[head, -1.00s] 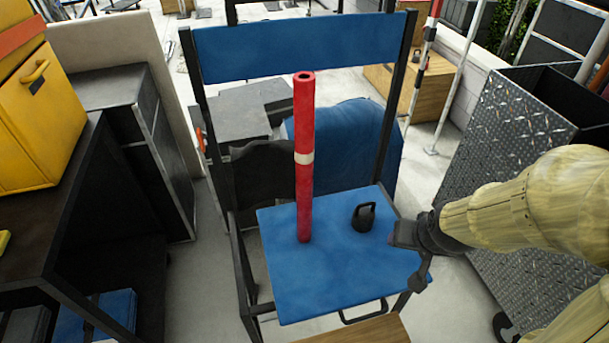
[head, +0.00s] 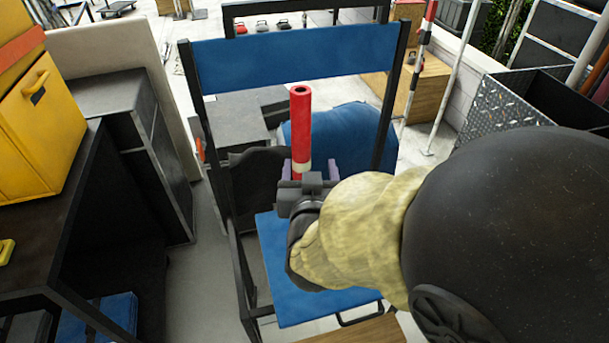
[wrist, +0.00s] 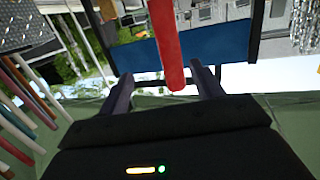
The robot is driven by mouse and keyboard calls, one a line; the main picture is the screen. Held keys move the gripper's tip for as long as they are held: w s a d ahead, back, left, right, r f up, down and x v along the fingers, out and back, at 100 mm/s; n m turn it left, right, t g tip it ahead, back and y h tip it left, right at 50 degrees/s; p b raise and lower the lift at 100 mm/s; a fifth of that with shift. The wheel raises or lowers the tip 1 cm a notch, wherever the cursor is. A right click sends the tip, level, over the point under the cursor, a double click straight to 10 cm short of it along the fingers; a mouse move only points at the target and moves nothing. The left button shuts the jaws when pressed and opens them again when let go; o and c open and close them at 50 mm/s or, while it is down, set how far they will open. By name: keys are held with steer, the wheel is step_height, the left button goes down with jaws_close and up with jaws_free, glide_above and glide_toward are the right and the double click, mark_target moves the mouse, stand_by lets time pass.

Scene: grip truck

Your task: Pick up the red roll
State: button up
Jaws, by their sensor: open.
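The red roll (head: 301,128) stands upright on the blue seat of a tall chair (head: 270,245), and its lower part is hidden behind my gripper in the head view. My gripper (head: 309,168) is open at about the middle height of the roll, near its pale band, with a finger showing on each side. In the wrist view the roll (wrist: 167,45) shows between the two fingers (wrist: 165,82), and its end is at the level of the fingertips. I cannot tell whether either finger touches it.
The chair's blue backrest (head: 292,54) and dark side posts stand around and behind the roll. A dark cabinet with a yellow case (head: 50,125) is at the left. A metal bin (head: 500,110) is at the right. My arm hides much of the lower right.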

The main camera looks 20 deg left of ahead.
mark_target(299, 122)
steer(key=r, duration=0.1)
steer(key=s+a+t, duration=0.1)
steer(key=s+r, duration=0.1)
steer(key=shift+a+r, duration=0.25)
steer(key=shift+r, duration=0.1)
steer(key=p+x, duration=0.3)
steer(key=x, duration=0.3)
steer(key=p+x, duration=0.3)
steer(key=x, duration=0.3)
steer(key=shift+s+a+r, duration=0.1)
steer(key=shift+r, duration=0.15)
steer(key=shift+w+a+f, duration=0.1)
steer(key=shift+w, duration=0.15)
steer(key=shift+y, duration=0.3)
